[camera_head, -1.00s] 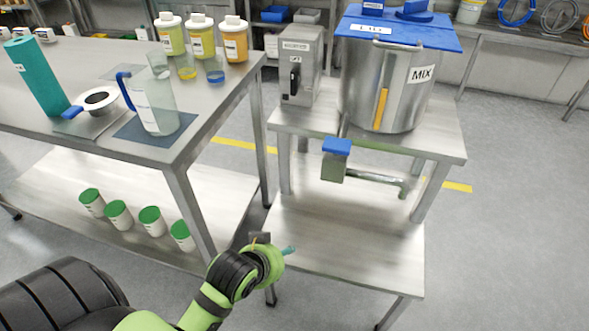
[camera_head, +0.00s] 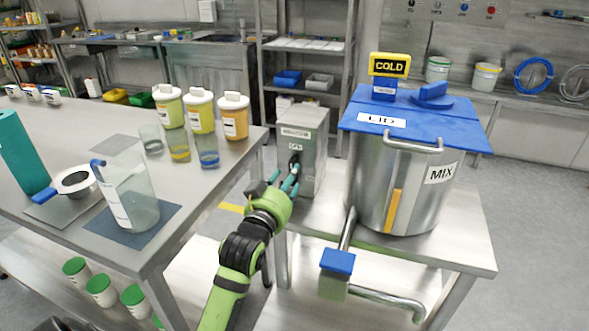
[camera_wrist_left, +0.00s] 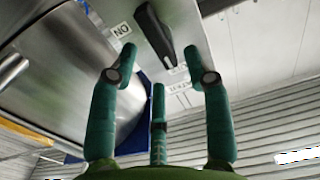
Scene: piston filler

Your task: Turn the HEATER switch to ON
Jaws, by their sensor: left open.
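The grey heater box (camera_head: 312,135) stands on the steel stand, left of the pot. Its black switch (camera_head: 294,158) is on the front face, below a label and a small ON plate (camera_head: 295,147). My left gripper (camera_head: 286,181) is in front of the switch, with teal fingers pointing at it. In the left wrist view the black switch knob (camera_wrist_left: 154,34) shows slanted between the spread fingertips of the open gripper (camera_wrist_left: 160,60), and no finger clearly touches it. The ON plate (camera_wrist_left: 122,30) appears there upside down. My right gripper is out of view.
The steel pot (camera_head: 415,190) with a blue lid (camera_head: 450,118) and a COLD sign (camera_head: 389,65) stands close right of the box. A pipe with a blue-topped valve (camera_head: 338,262) juts forward below. The left table (camera_head: 165,235) carries a jug (camera_head: 128,190) and bottles.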

